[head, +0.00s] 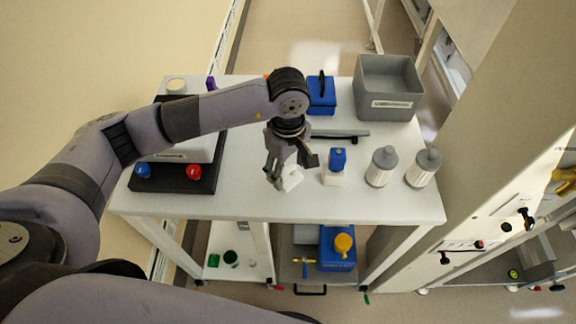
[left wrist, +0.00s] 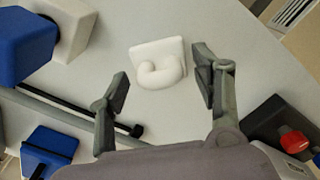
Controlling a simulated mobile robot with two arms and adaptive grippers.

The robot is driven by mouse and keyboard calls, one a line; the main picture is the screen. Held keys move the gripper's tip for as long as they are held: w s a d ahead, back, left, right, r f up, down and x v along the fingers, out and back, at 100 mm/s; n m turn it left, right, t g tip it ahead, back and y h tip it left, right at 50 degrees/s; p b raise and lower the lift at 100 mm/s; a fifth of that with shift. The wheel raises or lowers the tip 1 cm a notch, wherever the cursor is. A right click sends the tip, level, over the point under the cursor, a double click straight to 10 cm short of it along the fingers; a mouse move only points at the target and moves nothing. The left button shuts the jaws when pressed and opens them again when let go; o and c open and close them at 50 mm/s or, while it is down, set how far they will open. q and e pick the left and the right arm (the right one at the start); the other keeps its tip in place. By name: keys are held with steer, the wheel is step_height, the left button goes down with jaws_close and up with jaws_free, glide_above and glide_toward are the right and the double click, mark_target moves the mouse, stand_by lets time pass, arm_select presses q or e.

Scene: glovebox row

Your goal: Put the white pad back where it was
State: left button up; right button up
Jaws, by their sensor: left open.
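The white pad (left wrist: 159,62) has a curved white handle on top and lies on the white table (head: 250,203). In the head view the pad (head: 291,180) is partly hidden behind my left gripper (head: 285,180). In the left wrist view the pad is just beyond the two open fingers of the left gripper (left wrist: 165,88), roughly between them. The gripper holds nothing. I cannot tell whether a finger touches the pad. My right gripper is in neither view.
A blue case (head: 321,96) and grey bin (head: 388,88) stand at the back. A black-based device with red knob (head: 194,172) is left.

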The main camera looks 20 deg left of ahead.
mark_target(288, 167)
arm_select(q)
steer(key=shift+r, duration=0.45)
step_height(288, 167, up, 11)
steer(key=b, duration=0.2)
steer(key=shift+r, duration=0.2)
